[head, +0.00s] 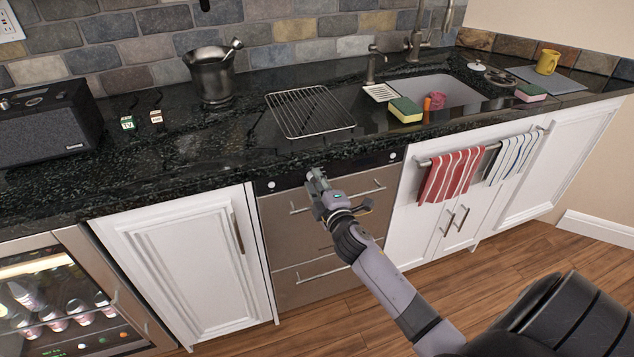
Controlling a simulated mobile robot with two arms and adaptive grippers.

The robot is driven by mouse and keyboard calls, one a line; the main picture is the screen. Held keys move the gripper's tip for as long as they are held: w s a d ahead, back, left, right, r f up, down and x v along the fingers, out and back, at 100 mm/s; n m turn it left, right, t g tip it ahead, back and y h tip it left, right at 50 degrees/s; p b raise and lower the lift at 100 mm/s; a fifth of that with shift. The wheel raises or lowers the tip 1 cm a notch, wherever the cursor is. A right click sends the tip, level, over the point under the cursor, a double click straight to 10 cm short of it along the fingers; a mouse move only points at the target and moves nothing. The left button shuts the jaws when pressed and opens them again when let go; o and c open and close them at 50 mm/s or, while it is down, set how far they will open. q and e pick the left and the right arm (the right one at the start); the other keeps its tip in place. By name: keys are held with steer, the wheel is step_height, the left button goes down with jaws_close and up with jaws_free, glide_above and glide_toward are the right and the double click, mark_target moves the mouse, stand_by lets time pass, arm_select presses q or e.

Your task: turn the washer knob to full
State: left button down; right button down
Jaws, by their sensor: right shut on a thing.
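The washer (325,215) is a brown-grey two-drawer unit under the counter, with a dark control strip (345,167) along its top. My right gripper (316,174) reaches up to the middle of this strip and is shut on the washer knob there. My left gripper is not in view.
The black stone counter edge (200,191) runs just above the washer. A wire rack (310,112) lies on the counter above it. Drawer handles (325,267) stick out below my gripper. A red striped towel (452,175) hangs to the right. The wooden floor (500,262) in front shows clear.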

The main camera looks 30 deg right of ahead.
stand_by(0.4)
steer(key=c, duration=1.3)
jaws_free()
